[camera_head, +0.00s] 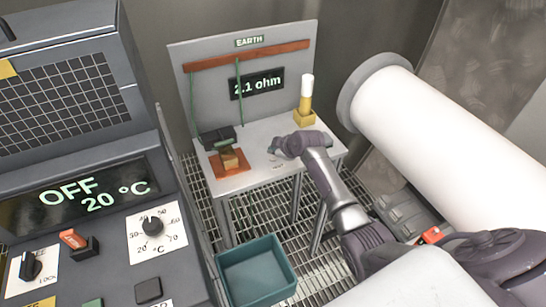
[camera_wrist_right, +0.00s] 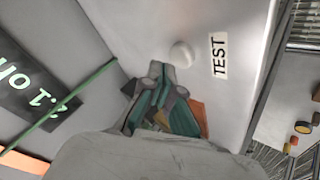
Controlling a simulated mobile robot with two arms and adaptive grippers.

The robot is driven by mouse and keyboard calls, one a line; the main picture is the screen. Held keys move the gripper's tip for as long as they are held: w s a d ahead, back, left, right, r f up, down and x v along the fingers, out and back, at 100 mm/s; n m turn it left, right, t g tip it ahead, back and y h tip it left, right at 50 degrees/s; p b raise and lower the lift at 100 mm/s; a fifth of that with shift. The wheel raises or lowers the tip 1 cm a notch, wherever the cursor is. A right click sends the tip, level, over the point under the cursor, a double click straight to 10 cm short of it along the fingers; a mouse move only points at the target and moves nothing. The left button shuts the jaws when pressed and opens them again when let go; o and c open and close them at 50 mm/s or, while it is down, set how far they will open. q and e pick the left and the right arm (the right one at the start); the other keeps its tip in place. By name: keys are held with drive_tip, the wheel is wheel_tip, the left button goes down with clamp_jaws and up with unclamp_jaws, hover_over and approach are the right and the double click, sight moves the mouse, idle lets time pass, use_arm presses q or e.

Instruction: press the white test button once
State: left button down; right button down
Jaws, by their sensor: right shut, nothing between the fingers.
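The white test button (camera_wrist_right: 181,54) is a round white dome on the light bench top, beside a label reading TEST (camera_wrist_right: 218,55) in the right wrist view. My right gripper (camera_wrist_right: 162,70) is shut and empty, with its fingertips close beside the button. I cannot tell whether they touch it. In the head view my right gripper (camera_head: 280,147) is low over the middle of the small bench (camera_head: 250,178) and hides the button. The display (camera_head: 257,84) on the bench's back panel reads 2.1 ohm. My left gripper is not in view.
An orange pad (camera_head: 229,172) with a dark clamp (camera_head: 217,137) lies left of the gripper. A yellow holder (camera_head: 304,117) with a white-topped cylinder stands behind right. Green cords (camera_head: 239,95) hang from the panel. A teal bin (camera_head: 257,271) stands below, beside a control console (camera_head: 120,215).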

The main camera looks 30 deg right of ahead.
sight(274, 158)
drive_tip(key=shift+f, duration=0.15)
drive_tip(key=shift+f, duration=0.3)
drive_tip(key=shift+f+b, duration=0.5)
drive_tip(key=shift+b, duration=0.15)
idle(0.8)
drive_tip(key=shift+r, duration=0.15)
drive_tip(key=shift+r+p, duration=0.75)
drive_tip(key=shift+p, duration=0.05)
wheel_tip(274, 158, up, 5)
drive_tip(key=p, duration=0.4)
drive_tip(key=shift+r, duration=0.1)
